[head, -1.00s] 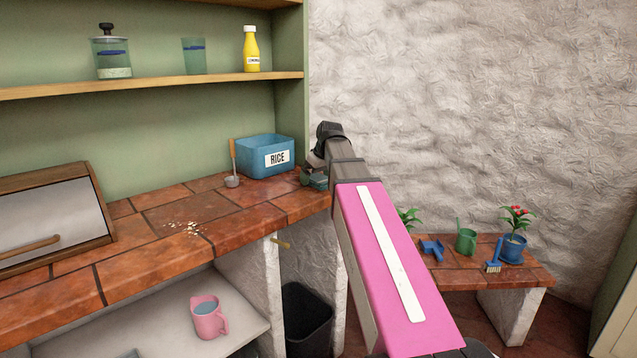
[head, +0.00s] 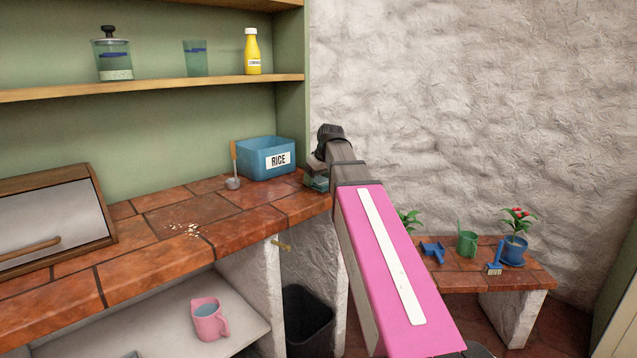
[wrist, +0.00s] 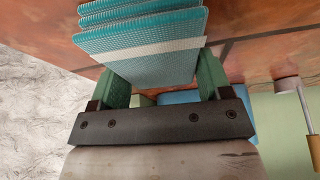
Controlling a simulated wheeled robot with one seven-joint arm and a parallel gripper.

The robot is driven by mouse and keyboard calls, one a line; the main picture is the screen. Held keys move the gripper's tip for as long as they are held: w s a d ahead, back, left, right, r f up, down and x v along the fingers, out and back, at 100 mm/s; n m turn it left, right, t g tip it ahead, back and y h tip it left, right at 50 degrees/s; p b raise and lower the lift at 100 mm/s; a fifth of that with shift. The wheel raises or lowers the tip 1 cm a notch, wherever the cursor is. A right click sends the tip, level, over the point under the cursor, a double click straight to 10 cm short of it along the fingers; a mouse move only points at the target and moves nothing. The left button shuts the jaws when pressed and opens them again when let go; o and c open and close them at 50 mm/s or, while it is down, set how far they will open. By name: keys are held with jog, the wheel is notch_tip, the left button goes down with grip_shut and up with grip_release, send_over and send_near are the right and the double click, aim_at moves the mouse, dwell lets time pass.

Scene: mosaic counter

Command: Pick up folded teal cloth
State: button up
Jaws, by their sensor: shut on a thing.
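The folded teal cloth (wrist: 145,45) shows in the wrist view as several stacked woven layers with a pale stripe. My gripper (wrist: 160,85) has its green fingers on either side of the cloth and is shut on it. In the head view my gripper (head: 316,182) is at the right end of the tiled counter, just right of the rice bin. There the cloth cannot be made out clearly, and I cannot tell whether it touches the counter.
The blue rice bin (head: 262,157) and a scoop (head: 233,180) stand close left of my gripper. Crumbs (head: 185,229) lie on the counter (head: 150,255). A low bench (head: 460,283) with plants is at right. A dark waste bin (head: 308,318) stands below.

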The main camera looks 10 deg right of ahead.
aim_at(317, 179)
jog(key=shift+r, duration=0.55)
notch_tip(317, 179, up, 3)
jog(key=shift+w+r, duration=0.1)
jog(key=shift+r, duration=0.1)
jog(key=s+a+r, duration=0.6)
jog(key=a, duration=0.4)
jog(key=shift+s+r, duration=0.15)
jog(key=shift+r, duration=0.2)
jog(key=shift+o, duration=0.4)
jog(key=shift+d, duration=0.1)
